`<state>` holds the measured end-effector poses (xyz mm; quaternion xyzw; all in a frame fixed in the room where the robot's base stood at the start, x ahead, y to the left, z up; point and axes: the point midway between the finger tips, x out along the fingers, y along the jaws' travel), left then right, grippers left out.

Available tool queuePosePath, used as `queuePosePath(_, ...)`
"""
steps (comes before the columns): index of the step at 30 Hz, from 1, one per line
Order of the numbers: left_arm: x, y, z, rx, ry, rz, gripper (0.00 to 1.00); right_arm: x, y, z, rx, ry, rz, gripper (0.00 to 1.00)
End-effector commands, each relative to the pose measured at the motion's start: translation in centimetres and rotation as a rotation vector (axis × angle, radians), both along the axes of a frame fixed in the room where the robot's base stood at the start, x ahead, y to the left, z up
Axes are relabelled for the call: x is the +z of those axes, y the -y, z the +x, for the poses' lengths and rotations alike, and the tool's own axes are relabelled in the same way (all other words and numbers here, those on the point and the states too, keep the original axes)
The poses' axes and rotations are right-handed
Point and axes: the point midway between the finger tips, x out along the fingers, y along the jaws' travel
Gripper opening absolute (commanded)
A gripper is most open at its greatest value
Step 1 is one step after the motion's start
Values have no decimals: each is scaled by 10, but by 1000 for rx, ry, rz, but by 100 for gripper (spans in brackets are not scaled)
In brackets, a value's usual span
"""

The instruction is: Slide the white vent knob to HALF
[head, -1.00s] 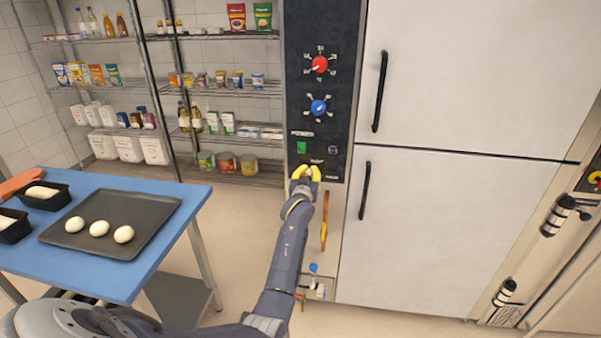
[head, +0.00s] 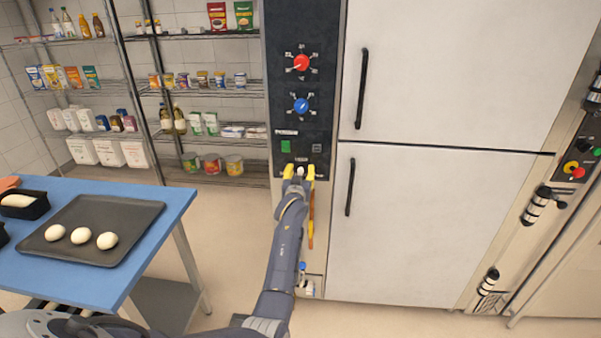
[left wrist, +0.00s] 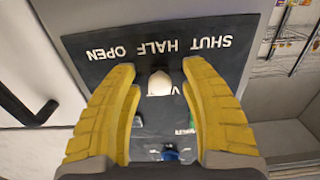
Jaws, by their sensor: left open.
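The white vent knob (left wrist: 159,84) stands out from a dark panel (left wrist: 240,62) in the left wrist view, where the labels SHUT, HALF and OPEN appear upside down. The knob appears in line with HALF, though its exact slot position is hard to judge at this angle. My left gripper (left wrist: 160,95) is open, with one yellow finger on each side of the knob and visible gaps between. In the head view the left gripper (head: 299,172) is at the panel's bottom edge, with the knob (head: 300,170) small between the fingers. My right gripper is not in view.
Above on the panel are a red dial (head: 301,62), a blue dial (head: 301,105) and a green switch (head: 286,146). Oven doors with black handles (head: 350,187) are to the right. A blue table (head: 165,220) with a dough tray (head: 135,212) stands left.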

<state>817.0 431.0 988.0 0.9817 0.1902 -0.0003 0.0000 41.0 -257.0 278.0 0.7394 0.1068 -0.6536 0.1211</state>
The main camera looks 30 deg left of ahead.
Motion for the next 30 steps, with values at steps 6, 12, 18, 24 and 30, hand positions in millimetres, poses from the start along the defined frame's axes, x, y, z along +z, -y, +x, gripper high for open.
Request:
queuePosePath(6,0,1,-4,0,1,0,45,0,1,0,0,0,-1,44)
queuePosePath(12,0,10,-24,0,2,0,45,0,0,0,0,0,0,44)
queuePosePath(18,-1,23,-56,-1,0,-1,45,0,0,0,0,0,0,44)
queuePosePath(24,0,34,-85,0,1,0,45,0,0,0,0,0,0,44)
queuePosePath(30,0,42,-104,0,0,0,45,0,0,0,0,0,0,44)
